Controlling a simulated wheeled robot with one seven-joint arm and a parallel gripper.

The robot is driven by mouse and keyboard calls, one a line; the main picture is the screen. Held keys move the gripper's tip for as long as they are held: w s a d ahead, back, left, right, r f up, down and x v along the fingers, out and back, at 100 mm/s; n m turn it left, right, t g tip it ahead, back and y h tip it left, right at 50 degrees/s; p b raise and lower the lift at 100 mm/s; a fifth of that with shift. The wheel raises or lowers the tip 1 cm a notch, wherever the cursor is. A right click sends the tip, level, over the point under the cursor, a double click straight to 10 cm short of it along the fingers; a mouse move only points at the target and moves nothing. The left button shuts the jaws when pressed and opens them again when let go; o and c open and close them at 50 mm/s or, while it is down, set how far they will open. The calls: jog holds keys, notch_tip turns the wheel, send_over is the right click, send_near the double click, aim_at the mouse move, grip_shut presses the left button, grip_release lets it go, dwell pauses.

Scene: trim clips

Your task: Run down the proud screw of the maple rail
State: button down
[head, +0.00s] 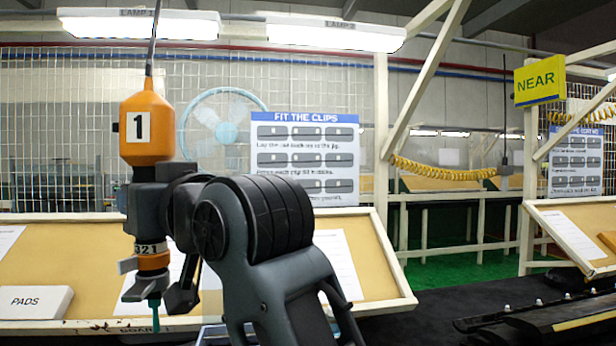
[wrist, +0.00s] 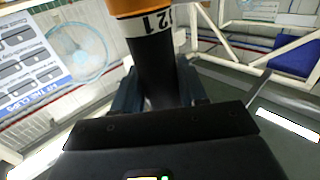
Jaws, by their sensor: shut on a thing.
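My gripper (head: 150,205) is shut on the dark grip of a hanging orange power driver (head: 147,125), which bears a "1" label and hangs upright from a cable. Its lower end has a "321" band, an orange collar, grey wings and a thin green tip (head: 155,315) pointing down. In the wrist view the driver's dark shaft (wrist: 155,70) stands between my fingers. At the lower right, a dark rail-like strip (head: 540,322) with a yellowish band lies on a black surface, cut by the frame. I cannot tell whether it is the maple rail; no proud screw is clear.
A tan tilted board (head: 375,265) with papers and a white PADS box (head: 35,301) stands behind my arm. Another tilted board (head: 590,225) is at right under a yellow NEAR sign (head: 540,81). White posts and braces rise between them.

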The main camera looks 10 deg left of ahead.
jog(key=s+a+f, duration=0.1)
jog(key=s+a, duration=0.5)
jog(key=a, duration=0.7)
notch_tip(320, 180, down, 19)
jog(key=b, duration=0.9)
jog(key=shift+s+b, duration=0.2)
jog(key=shift+b, duration=0.1)
jog(key=shift+d+f, duration=0.1)
jog(key=shift+f, duration=0.8)
dwell(0.8)
notch_tip(320, 180, up, 7)
jog(key=p, duration=0.4)
jog(key=shift+f, duration=0.15)
jog(key=shift+p, duration=0.35)
